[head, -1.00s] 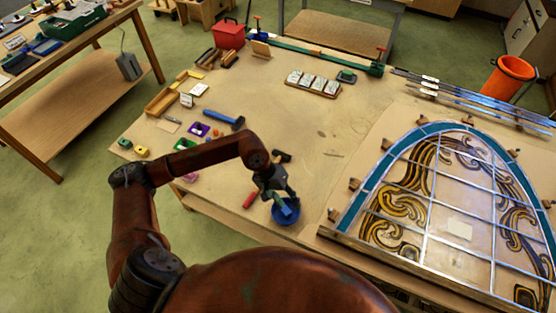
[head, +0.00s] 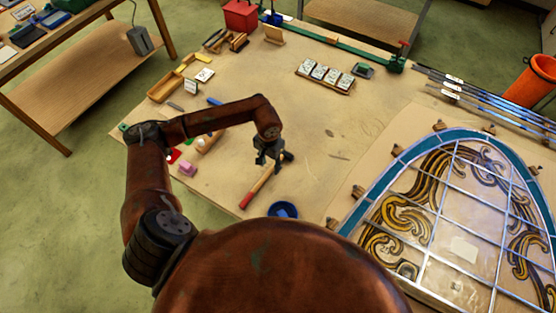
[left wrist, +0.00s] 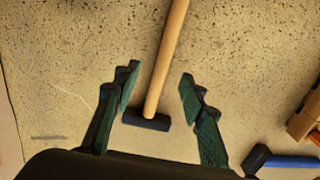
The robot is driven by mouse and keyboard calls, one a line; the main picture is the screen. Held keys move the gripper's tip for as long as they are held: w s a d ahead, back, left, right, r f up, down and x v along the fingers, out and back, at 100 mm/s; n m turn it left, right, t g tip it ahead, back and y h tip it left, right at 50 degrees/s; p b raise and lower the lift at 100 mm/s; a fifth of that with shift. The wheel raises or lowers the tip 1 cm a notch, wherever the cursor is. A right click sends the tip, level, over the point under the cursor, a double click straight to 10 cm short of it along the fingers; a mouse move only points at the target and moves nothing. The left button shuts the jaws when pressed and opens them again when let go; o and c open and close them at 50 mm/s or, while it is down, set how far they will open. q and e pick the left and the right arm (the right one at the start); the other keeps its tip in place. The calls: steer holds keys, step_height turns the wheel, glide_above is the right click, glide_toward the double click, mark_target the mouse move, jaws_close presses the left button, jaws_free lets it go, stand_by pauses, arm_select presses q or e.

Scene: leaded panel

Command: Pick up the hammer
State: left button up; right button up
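The hammer has a wooden handle (head: 262,184) with a red end and a dark head (head: 286,158). It lies on the table. In the left wrist view its wooden handle (left wrist: 168,55) runs up between the fingers, with the black head (left wrist: 146,121) nearer the palm. My left gripper (head: 268,158) is over the hammer near its head. In the left wrist view the green fingers of this gripper (left wrist: 158,84) are open, one on each side of the handle, with gaps on both sides. My right gripper is not in view.
A blue bowl (head: 283,210) stands near the hammer's red end. A blue-handled hammer (left wrist: 285,161) lies at the lower right of the wrist view. The leaded panel (head: 463,249) covers the table's right side. The table's middle (head: 330,125) is mostly clear.

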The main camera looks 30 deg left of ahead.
mark_target(270, 170)
arm_select(q)
step_height(270, 170, down, 3)
steer(key=shift+a+r+p, duration=0.1)
steer(key=shift+r+p, duration=0.1)
steer(key=shift+p, duration=0.3)
steer(key=shift+f, duration=0.7)
steer(key=c, duration=0.7)
steer(key=shift+c, duration=1.4)
jaws_close()
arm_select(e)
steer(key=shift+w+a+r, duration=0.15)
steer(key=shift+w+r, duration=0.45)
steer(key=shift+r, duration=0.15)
